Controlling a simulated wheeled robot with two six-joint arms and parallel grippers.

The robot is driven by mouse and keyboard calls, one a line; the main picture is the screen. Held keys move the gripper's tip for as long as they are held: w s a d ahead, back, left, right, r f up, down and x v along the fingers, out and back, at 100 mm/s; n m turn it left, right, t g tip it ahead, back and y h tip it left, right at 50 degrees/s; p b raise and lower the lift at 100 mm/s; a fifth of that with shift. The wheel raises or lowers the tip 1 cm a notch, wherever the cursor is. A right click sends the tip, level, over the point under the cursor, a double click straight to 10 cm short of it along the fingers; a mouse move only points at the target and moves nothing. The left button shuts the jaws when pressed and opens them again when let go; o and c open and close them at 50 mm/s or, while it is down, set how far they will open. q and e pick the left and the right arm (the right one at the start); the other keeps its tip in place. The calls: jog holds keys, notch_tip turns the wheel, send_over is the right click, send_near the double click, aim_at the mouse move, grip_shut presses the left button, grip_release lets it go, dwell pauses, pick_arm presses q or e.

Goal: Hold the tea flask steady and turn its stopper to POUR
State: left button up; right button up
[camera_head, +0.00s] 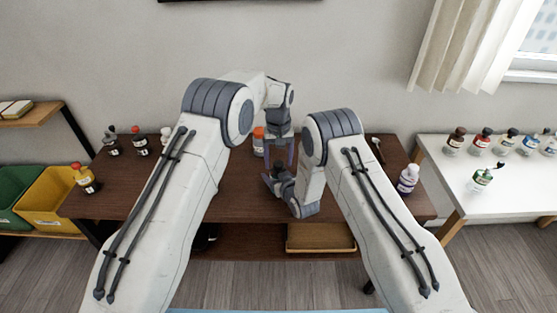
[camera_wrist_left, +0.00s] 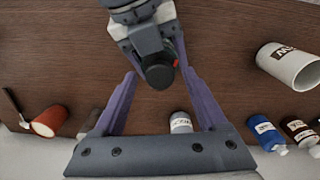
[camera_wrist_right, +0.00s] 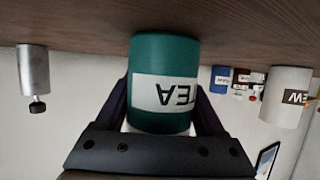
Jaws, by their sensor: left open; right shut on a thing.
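The green tea flask (camera_wrist_right: 165,62), with a white TEA label, shows upside down in the right wrist view, its base by the brown table (camera_wrist_right: 80,55). My right gripper (camera_wrist_right: 163,100) is shut around its sides. The flask's stopper is not clearly seen there. In the head view my arms hide the flask, and my right gripper (camera_head: 281,184) is low over the table. My left gripper (camera_head: 279,155) is open above it. In the left wrist view a dark round form with a red spot (camera_wrist_left: 160,70) lies between its fingers; I cannot tell if it is the stopper or my right wrist.
A red-lidded jar (camera_head: 258,142) stands behind my grippers. A pale labelled container (camera_wrist_left: 292,66) and several small bottles are nearby. The front left tabletop is clear.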

aim_at(279, 163)
pick_arm(q)
jog(key=shift+c, duration=0.3)
grip_shut()
jog(key=shift+m, duration=2.3)
jog(key=shift+o, duration=0.3)
grip_release()
notch_tip(279, 163, up, 12)
